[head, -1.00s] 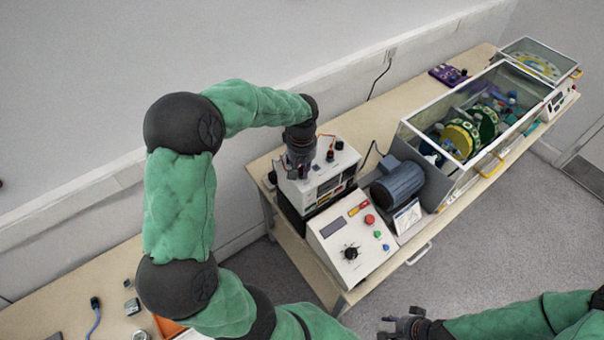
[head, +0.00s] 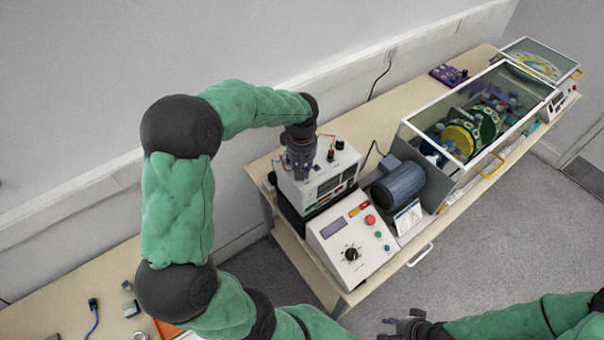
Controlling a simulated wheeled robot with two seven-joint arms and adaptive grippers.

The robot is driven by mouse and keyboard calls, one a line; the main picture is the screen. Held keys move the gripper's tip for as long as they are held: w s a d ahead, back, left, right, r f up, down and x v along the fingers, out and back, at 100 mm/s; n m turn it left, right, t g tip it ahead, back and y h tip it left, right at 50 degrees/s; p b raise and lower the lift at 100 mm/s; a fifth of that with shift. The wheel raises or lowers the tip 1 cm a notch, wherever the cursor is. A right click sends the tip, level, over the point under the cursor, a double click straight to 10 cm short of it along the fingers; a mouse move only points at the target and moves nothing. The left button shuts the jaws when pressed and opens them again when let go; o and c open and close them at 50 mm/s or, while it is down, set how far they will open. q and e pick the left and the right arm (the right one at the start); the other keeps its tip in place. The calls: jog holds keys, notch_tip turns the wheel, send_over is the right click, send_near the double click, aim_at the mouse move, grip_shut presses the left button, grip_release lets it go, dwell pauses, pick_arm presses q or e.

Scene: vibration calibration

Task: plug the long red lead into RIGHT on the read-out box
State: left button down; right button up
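The read-out box (head: 342,180) is a white instrument with a display on its front and dark posts on its top. My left gripper (head: 301,174) points down at the left part of its top. The gripper covers that part, and I cannot tell whether its fingers are shut or hold a plug. A thin red-orange lead (head: 326,136) shows just behind the gripper, near a dark post (head: 339,144); its ends and the RIGHT label cannot be made out. My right gripper (head: 390,327) is at the bottom edge, away from the bench, its fingers apart and empty.
A white control box (head: 345,262) with a knob and coloured buttons stands in front. A blue-grey motor (head: 400,184) and a glazed case (head: 437,116) with coloured discs stand to the right. A purple board (head: 447,75) lies farther back. Another table (head: 75,290) is at lower left.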

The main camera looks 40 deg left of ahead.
pick_arm(q)
jog(key=shift+r+p, duration=0.3)
jog(key=shift+r, duration=0.45)
dwell(1.5)
jog(key=shift+r, duration=0.1)
jog(key=shift+r+p, duration=1.1)
jog(key=shift+r, duration=0.6)
jog(key=shift+w, duration=0.1)
jog(key=shift+w+d+r+p, duration=0.15)
jog(key=shift+w+d, duration=0.1)
jog(key=shift+w, duration=0.55)
jog(key=shift+w+d+f+p, duration=0.15)
jog(key=shift+w+d, duration=0.1)
jog(key=shift+w, duration=0.6)
jog(key=shift+w+d+r+p, duration=0.15)
jog(key=shift+w+d, duration=0.1)
jog(key=shift+w, duration=0.55)
jog(key=shift+w+f, duration=0.2)
jog(key=shift+f, duration=0.1)
jog(key=shift+s+f+b, duration=0.1)
jog(key=shift+f+b, duration=1.1)
jog(key=shift+f, duration=0.2)
